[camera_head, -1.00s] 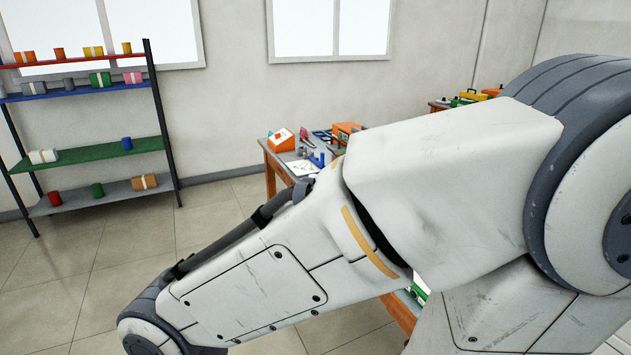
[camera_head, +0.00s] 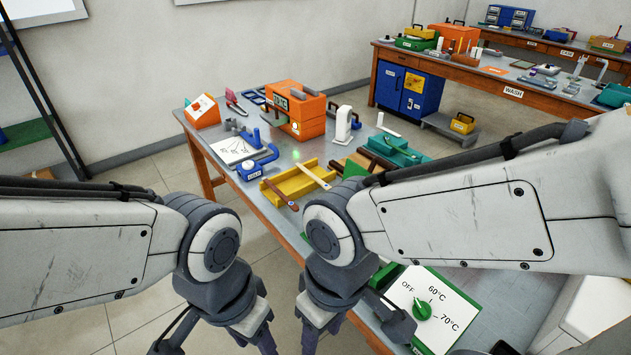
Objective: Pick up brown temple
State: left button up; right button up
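A brown, stick-shaped piece (camera_head: 279,194) lies slanted at the front left edge of a yellow tray (camera_head: 268,188) on the grey workbench; it looks like a brown temple. A pale stick (camera_head: 312,174) with a brown end lies across the same tray. A dark brown rod (camera_head: 376,160) lies by the green and brown trays to the right. My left gripper (camera_head: 215,345) and my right gripper (camera_head: 350,335) hang low at the bottom of the view, in front of the bench and apart from these pieces. Their fingertips are cut off or hidden, so their opening is unclear.
The bench also holds an orange box (camera_head: 296,110), a blue clamp-like tool (camera_head: 258,162), a white stand (camera_head: 343,124) and a green-knob temperature panel (camera_head: 436,312). A second bench (camera_head: 470,75) stands behind right. Bare floor lies left of the bench.

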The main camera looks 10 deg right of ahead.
aim_at(266, 180)
jog(key=u, duration=0.05)
jog(key=k, duration=0.55)
jog(key=u, duration=0.75)
jog(key=i, duration=0.75)
jog(key=u, duration=0.65)
jog(key=i, duration=0.65)
jog(key=z, duration=0.85)
jog(key=i, duration=0.85)
jog(key=z, duration=0.85)
